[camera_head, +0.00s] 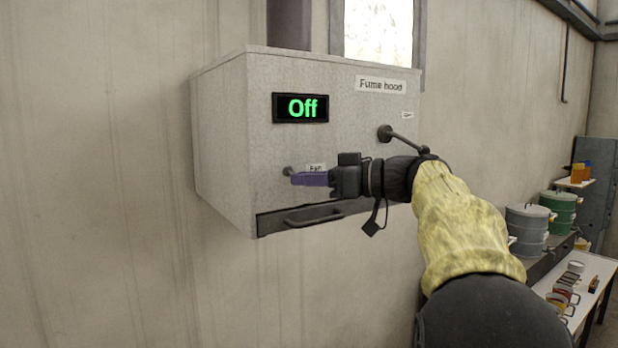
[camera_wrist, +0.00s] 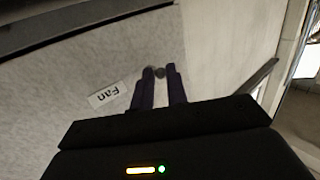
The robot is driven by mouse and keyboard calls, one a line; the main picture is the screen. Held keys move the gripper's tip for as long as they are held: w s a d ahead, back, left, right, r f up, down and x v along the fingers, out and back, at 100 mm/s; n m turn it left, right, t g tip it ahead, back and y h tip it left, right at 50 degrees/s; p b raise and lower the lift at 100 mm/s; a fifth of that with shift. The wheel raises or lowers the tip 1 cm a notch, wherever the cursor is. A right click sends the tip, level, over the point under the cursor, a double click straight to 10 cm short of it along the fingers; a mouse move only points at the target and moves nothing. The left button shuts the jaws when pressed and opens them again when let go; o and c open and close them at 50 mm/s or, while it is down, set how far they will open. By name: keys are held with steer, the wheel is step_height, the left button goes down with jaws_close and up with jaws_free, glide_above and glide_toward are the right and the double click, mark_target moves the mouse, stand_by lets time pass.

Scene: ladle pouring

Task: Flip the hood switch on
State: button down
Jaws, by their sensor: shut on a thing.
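The fume hood (camera_head: 230,140) is a pale grey box on the wall, and its display (camera_head: 301,108) reads "Off" in green. A small switch knob (camera_head: 288,171) sticks out of the front face beside a label partly hidden by my gripper. In the wrist view that label (camera_wrist: 108,95) reads "Fan". My gripper (camera_head: 300,178) has purple fingers that reach the switch. In the wrist view the fingers (camera_wrist: 160,80) stand close together with the round switch end (camera_wrist: 160,72) between their tips, and they are shut on it.
A lever (camera_head: 402,137) on a round mount sits on the hood face just above my wrist. A drawer-like handle (camera_head: 314,217) is under the switch. Grey pots (camera_head: 527,228), green pots (camera_head: 560,208) and a white table (camera_head: 580,300) stand at the right. The wall at left is clear.

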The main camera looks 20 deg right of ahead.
steer(key=r+m+g+h+p, duration=0.1)
steer(key=g+p, duration=0.1)
steer(key=p, duration=0.3)
steer(key=r+m+g+h+p, duration=0.2)
steer(key=p, duration=0.2)
steer(key=shift+w+a+r+h+p, duration=0.1)
steer(key=shift+w+h+p, duration=0.1)
steer(key=shift+h+p, duration=0.15)
steer(key=c, duration=1.4)
jaws_free()
steer(key=shift+c, duration=0.2)
